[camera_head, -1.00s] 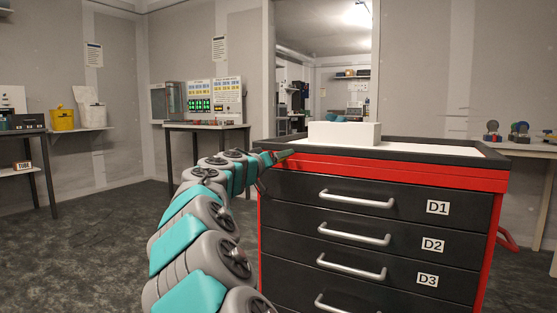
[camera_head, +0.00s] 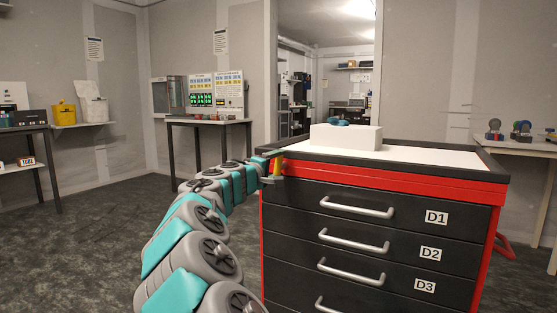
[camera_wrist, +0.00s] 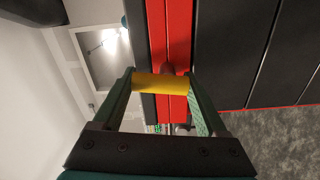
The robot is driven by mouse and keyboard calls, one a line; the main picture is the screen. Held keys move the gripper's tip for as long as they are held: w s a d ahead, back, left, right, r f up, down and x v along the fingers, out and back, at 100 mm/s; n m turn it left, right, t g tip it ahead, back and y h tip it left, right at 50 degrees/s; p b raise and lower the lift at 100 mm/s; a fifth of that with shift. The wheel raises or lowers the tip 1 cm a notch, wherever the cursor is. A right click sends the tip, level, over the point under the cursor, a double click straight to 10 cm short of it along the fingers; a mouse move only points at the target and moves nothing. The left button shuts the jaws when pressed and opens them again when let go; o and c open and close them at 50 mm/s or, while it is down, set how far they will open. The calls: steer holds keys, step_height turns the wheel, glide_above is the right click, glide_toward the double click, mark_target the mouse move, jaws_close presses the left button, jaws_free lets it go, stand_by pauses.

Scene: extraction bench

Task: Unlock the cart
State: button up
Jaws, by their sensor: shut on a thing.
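The cart (camera_head: 470,193) is red with black drawers labelled D1, D2 and D3, a dark top rim and silver handles. My gripper (camera_head: 277,170) is at the cart's upper left front corner. In the wrist view my gripper (camera_wrist: 160,84) is shut on a yellow cylinder (camera_wrist: 160,84), which lies across between both fingers, in front of the cart's red band (camera_wrist: 180,25). A small dark rounded part (camera_wrist: 167,70) shows just behind the cylinder; I cannot tell whether the two are joined. The yellow cylinder also shows in the head view (camera_head: 277,166).
A white box (camera_head: 345,138) with teal things in it stands on the cart's top. A bench with a panel (camera_head: 210,121) is behind left. A shelf with a yellow container (camera_head: 65,113) is at far left. A table (camera_head: 520,144) stands right. Floor left of the cart is clear.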

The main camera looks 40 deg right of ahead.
steer(key=shift+w+n+p, duration=0.1)
steer(key=shift+n+p, duration=0.4)
steer(key=shift+n, duration=0.4)
steer(key=o, duration=1.3)
steer(key=shift+a, duration=0.1)
steer(key=v, duration=0.7)
steer(key=shift+a+b, duration=0.3)
steer(key=shift+a, duration=0.1)
